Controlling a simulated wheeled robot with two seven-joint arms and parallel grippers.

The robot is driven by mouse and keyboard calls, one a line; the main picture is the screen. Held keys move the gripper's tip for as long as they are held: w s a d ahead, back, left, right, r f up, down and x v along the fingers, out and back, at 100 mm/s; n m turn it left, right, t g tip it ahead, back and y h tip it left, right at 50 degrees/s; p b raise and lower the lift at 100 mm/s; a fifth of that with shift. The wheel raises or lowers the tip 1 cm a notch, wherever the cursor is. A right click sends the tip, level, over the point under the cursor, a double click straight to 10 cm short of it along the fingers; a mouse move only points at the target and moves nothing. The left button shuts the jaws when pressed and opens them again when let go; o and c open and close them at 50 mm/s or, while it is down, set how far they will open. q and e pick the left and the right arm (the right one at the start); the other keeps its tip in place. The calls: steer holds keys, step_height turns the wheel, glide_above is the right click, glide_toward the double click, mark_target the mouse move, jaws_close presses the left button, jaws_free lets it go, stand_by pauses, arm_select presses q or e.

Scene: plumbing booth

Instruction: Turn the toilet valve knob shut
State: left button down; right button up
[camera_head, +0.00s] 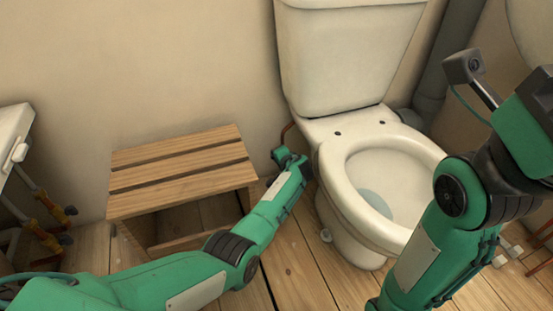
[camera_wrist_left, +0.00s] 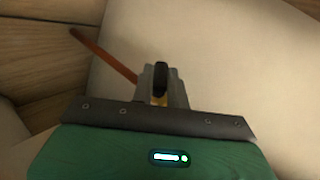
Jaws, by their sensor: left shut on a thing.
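The white toilet (camera_head: 345,150) stands right of centre in the head view, with its tank against the wall. My left gripper (camera_head: 284,156) reaches low beside the toilet, left of the bowl and close to the wall. In the left wrist view its grey fingers (camera_wrist_left: 161,84) are shut on a small dark piece with a yellow part below it, which appears to be the valve knob (camera_wrist_left: 160,76). The fingers hide most of it, so its turn angle cannot be told. A copper-coloured pipe (camera_wrist_left: 104,55) runs up and left from there. My right gripper's fingers are not visible.
A slatted wooden stool (camera_head: 182,163) stands left of my left forearm. A white basin edge (camera_head: 14,135) with pipes below is at the far left. A grey drain pipe (camera_head: 437,85) rises behind the toilet at right. The plank floor before the toilet is bare.

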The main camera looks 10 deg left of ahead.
arm_select(q)
steer(key=c, duration=1.4)
jaws_free()
